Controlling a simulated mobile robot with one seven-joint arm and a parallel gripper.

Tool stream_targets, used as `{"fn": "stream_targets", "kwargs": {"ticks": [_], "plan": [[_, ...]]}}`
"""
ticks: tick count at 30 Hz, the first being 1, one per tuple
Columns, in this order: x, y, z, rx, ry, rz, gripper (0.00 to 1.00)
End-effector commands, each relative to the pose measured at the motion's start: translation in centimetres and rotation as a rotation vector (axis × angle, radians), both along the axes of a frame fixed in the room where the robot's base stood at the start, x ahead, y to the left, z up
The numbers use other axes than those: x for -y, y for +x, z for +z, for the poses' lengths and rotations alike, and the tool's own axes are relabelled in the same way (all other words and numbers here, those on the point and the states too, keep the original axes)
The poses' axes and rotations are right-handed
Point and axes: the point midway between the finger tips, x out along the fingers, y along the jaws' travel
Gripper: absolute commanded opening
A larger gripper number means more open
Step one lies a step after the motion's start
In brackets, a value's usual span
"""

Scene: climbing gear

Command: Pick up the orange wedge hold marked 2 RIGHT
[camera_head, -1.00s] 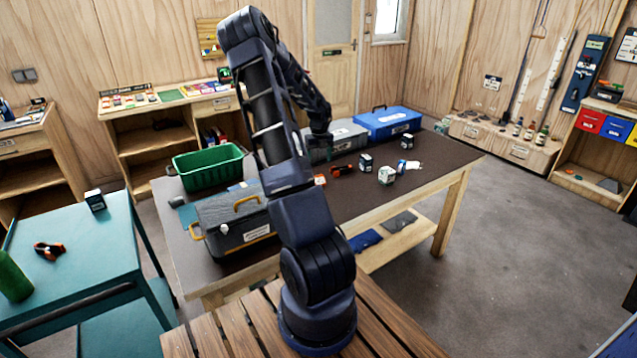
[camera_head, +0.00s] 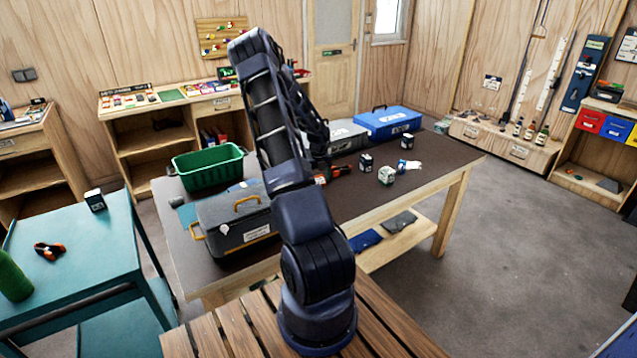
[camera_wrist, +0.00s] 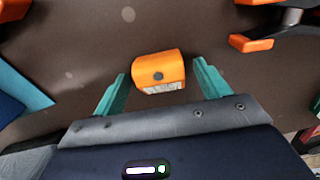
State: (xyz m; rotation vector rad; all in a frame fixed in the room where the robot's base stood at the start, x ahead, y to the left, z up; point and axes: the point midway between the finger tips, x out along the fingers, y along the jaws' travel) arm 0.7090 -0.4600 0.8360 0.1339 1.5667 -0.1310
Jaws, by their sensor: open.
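The orange wedge hold (camera_wrist: 157,66) lies on the dark brown tabletop (camera_wrist: 80,60) in the wrist view. My gripper (camera_wrist: 160,74) is open, with one teal finger on each side of the hold. Small gaps show between the fingers and the hold. In the head view my arm hides most of the hold; a small orange patch (camera_head: 320,180) shows beside it on the table.
An orange and black clamp (camera_wrist: 283,24) lies close by at the upper right of the wrist view. Another orange piece (camera_wrist: 12,9) is at its upper left, and a blue item (camera_wrist: 20,88) at left. A green crate (camera_head: 208,172) and grey toolbox (camera_head: 234,222) stand left of my arm.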

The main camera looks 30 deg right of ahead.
Motion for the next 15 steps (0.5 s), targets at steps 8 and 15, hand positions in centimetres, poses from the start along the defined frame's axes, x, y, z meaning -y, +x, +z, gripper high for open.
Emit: {"fn": "stream_targets", "kwargs": {"ticks": [8,15], "plan": [[0.04,0.00,-0.15,0.001,-0.001,0.000,0.65],[0.05,0.00,-0.13,0.001,-0.001,0.000,0.26]]}}
